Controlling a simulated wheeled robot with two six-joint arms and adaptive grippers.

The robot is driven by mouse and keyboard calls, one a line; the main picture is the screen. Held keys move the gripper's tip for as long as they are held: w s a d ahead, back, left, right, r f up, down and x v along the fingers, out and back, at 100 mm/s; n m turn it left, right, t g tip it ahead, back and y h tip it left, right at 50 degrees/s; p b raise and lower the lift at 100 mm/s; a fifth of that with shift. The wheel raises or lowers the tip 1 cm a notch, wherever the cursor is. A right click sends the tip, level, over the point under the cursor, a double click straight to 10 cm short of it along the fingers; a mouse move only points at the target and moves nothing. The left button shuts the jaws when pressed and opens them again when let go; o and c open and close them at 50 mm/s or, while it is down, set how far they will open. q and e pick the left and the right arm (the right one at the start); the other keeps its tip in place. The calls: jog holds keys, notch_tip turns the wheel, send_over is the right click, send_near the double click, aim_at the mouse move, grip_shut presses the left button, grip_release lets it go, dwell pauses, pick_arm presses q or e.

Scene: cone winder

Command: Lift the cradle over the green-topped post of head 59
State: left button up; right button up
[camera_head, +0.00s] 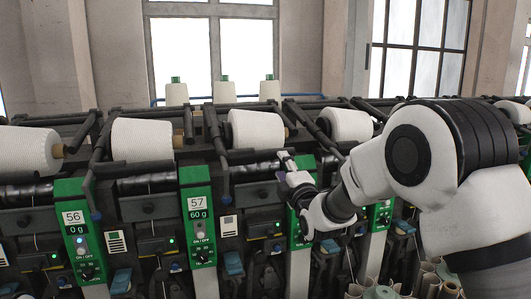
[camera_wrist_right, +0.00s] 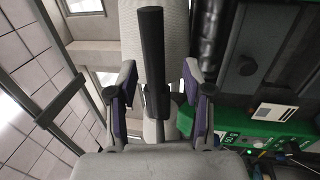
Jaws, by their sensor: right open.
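My right gripper (camera_head: 287,168) is open in front of the third green-topped post (camera_head: 303,200), right of the post marked 57. My arm covers its number. A fourth green-topped post (camera_head: 380,214) stands farther right, partly behind my arm; I cannot read which one is 59. In the right wrist view a black cradle bar (camera_wrist_right: 152,55) runs between the open, purple-padded fingers of the right gripper (camera_wrist_right: 159,82), with a white cone (camera_wrist_right: 180,30) behind it. I cannot tell whether the fingers touch the bar. A green post top (camera_wrist_right: 265,133) lies to the right. My left gripper is out of view.
Posts marked 56 (camera_head: 75,225) and 57 (camera_head: 198,215) stand at left. White yarn cones (camera_head: 142,139) lie along the machine, with dark cradle arms around them. Empty tubes (camera_head: 385,291) stand at lower right. Green-topped cones (camera_head: 224,92) stand behind the machine.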

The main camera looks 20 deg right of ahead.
aim_at(274, 155)
jog(key=w+a+r+p, duration=0.1)
jog(key=w+r+p, duration=0.1)
jog(key=shift+w+a+r, duration=0.15)
jog(key=shift+a+r, duration=0.2)
jog(key=shift+a, duration=0.05)
jog(key=w, duration=0.1)
jog(key=w+p, duration=0.1)
jog(key=w, duration=0.1)
jog(key=w+d+f, duration=0.1)
jog(key=shift+w+d, duration=0.1)
jog(key=shift+w, duration=0.15)
jog(key=shift+s+r, duration=0.15)
jog(key=shift+s, duration=0.15)
jog(key=shift+s+a+r, duration=0.1)
jog(key=shift+s+a, duration=0.1)
jog(key=shift+a, duration=0.1)
jog(key=shift+c, duration=1.1)
jog(key=shift+a, duration=0.1)
jog(key=c, duration=0.5)
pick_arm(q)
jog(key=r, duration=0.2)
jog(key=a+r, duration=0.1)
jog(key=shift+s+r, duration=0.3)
pick_arm(e)
jog(key=shift+r, duration=0.1)
grip_shut()
